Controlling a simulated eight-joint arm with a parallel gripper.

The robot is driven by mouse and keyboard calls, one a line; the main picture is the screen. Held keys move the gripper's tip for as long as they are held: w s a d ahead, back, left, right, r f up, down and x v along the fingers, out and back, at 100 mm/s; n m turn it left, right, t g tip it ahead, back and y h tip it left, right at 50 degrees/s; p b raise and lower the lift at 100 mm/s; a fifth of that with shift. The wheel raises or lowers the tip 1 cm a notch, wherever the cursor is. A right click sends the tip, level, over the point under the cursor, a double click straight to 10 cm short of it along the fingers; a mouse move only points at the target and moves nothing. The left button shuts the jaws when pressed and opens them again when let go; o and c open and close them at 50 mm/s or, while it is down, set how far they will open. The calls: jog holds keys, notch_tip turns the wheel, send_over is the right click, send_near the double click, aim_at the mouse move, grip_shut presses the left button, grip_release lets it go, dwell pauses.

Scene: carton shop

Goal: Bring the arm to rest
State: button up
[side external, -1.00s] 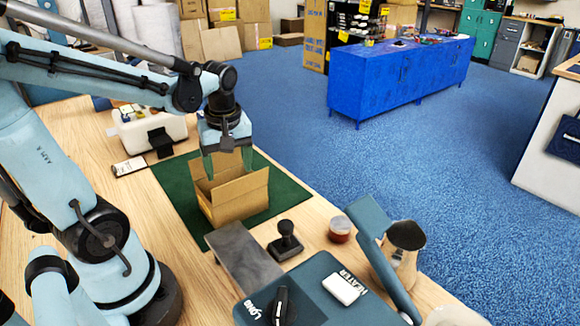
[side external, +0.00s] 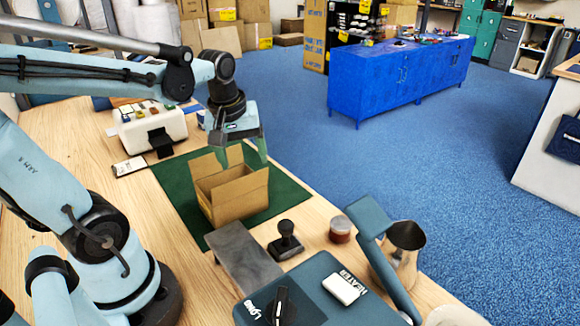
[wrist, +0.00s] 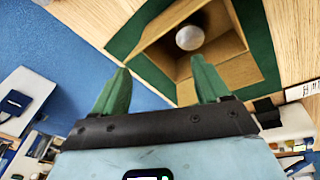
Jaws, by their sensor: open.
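My gripper (side external: 240,148) is above and behind the open cardboard box in the side view, tilted, with its green fingers spread and nothing between them. In the wrist view my gripper (wrist: 158,88) shows both fingers apart, with a box flap beyond one fingertip. The cardboard box (side external: 241,198) stands upright on the green mat (side external: 287,193), its flaps up. In the wrist view the box (wrist: 238,42) holds a pale round object (wrist: 189,37). I cannot tell what that object is.
A grey plate (side external: 241,257), a black stamp (side external: 286,241) and a reddish jar (side external: 340,230) are near the mat. A teal press (side external: 372,230) with a metal cup stands at the front right. A white machine (side external: 152,128) is behind. Blue floor lies beyond the table.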

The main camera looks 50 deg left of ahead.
jog(key=d+m+t, duration=0.5)
jog(key=d+m, duration=0.4)
jog(key=m, duration=0.3)
jog(key=shift+d+r+h, duration=0.25)
jog(key=shift+d+h, duration=0.1)
jog(key=shift+h, duration=0.05)
jog(key=shift+w, duration=0.1)
jog(key=shift+c, duration=0.3)
